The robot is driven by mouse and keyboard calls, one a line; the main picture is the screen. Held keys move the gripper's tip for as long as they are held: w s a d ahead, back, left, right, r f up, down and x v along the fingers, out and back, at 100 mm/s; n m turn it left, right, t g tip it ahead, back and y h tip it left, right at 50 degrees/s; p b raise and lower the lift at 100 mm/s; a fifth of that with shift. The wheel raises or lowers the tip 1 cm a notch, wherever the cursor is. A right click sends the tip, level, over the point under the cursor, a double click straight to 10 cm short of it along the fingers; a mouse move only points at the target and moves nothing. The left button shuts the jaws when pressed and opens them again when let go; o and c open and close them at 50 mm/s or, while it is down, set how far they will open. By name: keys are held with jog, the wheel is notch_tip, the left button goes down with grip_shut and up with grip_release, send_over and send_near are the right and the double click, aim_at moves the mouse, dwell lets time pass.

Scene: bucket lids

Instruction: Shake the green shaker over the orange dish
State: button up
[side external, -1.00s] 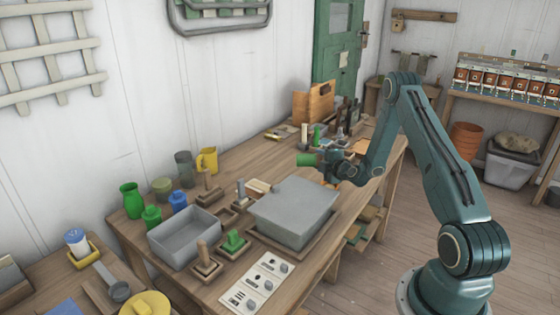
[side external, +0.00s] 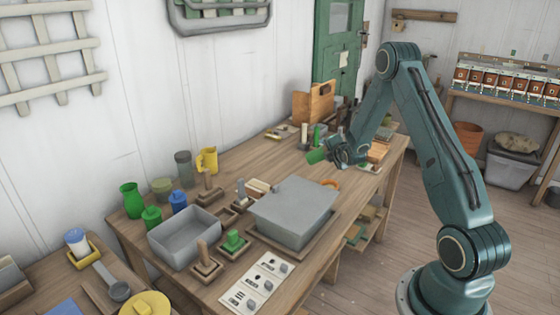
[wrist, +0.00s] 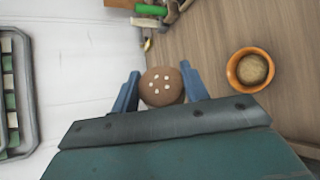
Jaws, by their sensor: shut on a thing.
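My gripper (side external: 336,154) is shut on the green shaker (side external: 317,156) and holds it above the table, lying over and tilted, its free end toward the left. In the wrist view the shaker's brown round top (wrist: 162,86) with several pale dots sits between the two blue fingers (wrist: 160,92). The orange dish (wrist: 233,72) stands on the table to the right of the shaker in the wrist view, with a round tan content inside. In the side view only part of the dish (side external: 331,184) shows behind the grey lidded box, below and right of the shaker.
The large grey lidded box (side external: 294,210) stands in front of the dish. A wooden crate (side external: 313,103) and small upright items stand behind my gripper. A grey open bin (side external: 184,238) and green and blue bottles are at the table's left.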

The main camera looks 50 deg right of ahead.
jog(key=shift+s+d+r+g, duration=0.2)
jog(key=shift+r, duration=0.2)
jog(key=shift+s+d+r+g, duration=0.15)
jog(key=shift+s+r+g, duration=0.05)
jog(key=shift+r, duration=0.15)
jog(key=shift+h, duration=0.3)
jog(key=n+g+h, duration=0.1)
jog(key=n+g, duration=0.1)
jog(key=n, duration=0.1)
jog(key=shift+a+n+g, duration=0.1)
jog(key=shift+n+g, duration=0.2)
jog(key=n+g+h, duration=0.1)
jog(key=n+g, duration=0.1)
jog(key=n, duration=0.1)
jog(key=shift+g+h, duration=0.3)
jog(key=shift+h, duration=0.1)
jog(key=shift+n, duration=0.3)
jog(key=shift+r, duration=0.1)
